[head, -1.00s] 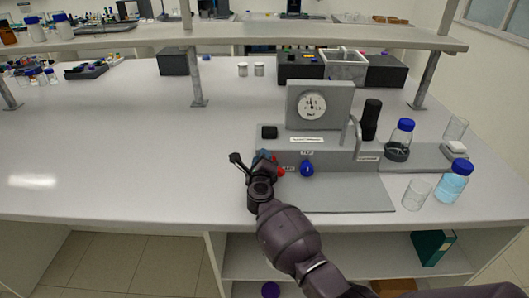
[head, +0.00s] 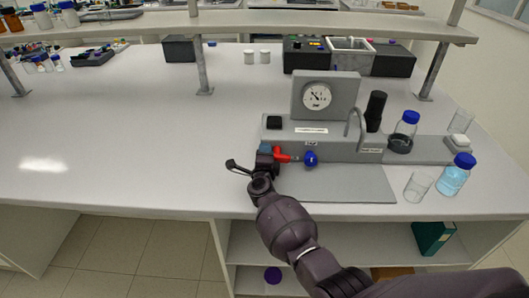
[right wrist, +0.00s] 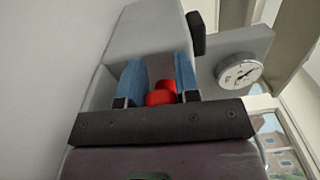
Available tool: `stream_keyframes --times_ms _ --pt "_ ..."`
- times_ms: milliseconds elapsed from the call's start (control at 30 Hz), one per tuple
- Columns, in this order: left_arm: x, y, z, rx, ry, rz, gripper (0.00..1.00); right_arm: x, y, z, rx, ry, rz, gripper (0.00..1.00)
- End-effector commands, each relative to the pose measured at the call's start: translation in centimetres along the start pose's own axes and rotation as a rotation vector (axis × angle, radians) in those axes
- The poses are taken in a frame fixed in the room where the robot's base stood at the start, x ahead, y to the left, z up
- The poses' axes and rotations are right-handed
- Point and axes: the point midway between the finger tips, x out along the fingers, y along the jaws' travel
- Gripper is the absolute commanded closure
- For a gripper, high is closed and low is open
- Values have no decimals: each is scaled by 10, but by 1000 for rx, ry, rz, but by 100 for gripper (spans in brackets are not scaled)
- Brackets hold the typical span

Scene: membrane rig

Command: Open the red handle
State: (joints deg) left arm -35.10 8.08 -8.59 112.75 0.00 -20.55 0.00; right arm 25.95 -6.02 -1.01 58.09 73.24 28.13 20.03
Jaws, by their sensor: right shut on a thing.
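The red handle (head: 283,157) is on the front of the grey membrane rig (head: 345,147), left of the blue knob (head: 310,159). My right gripper (head: 267,153) is at the left end of the handle and shut on it. In the right wrist view the red handle (right wrist: 160,97) shows between the two blue fingers of my right gripper (right wrist: 160,82). My gripper and wrist hide part of the handle in the head view. My left gripper is not in view.
The pressure gauge (head: 317,96) stands upright on the rig. A black cylinder (head: 375,111), a blue-capped bottle (head: 405,131), a beaker (head: 418,186) and a bottle of blue liquid (head: 455,175) stand to the right. The bench (head: 130,135) is clear on the left.

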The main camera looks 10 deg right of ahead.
Motion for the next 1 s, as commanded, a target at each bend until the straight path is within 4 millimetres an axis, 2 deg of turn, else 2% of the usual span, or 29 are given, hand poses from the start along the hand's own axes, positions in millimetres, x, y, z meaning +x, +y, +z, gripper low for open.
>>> stream_keyframes --times_ms 300,333,500,1000 --pt "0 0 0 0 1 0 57 -1 1 0 0 0 2 94" --pt "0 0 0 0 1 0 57 -1 1 0 0 0 2 69" --pt "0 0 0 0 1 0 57 0 1 0 0 0 2 45" --pt "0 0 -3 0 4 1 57 -2 0 1 1 0 1 45"
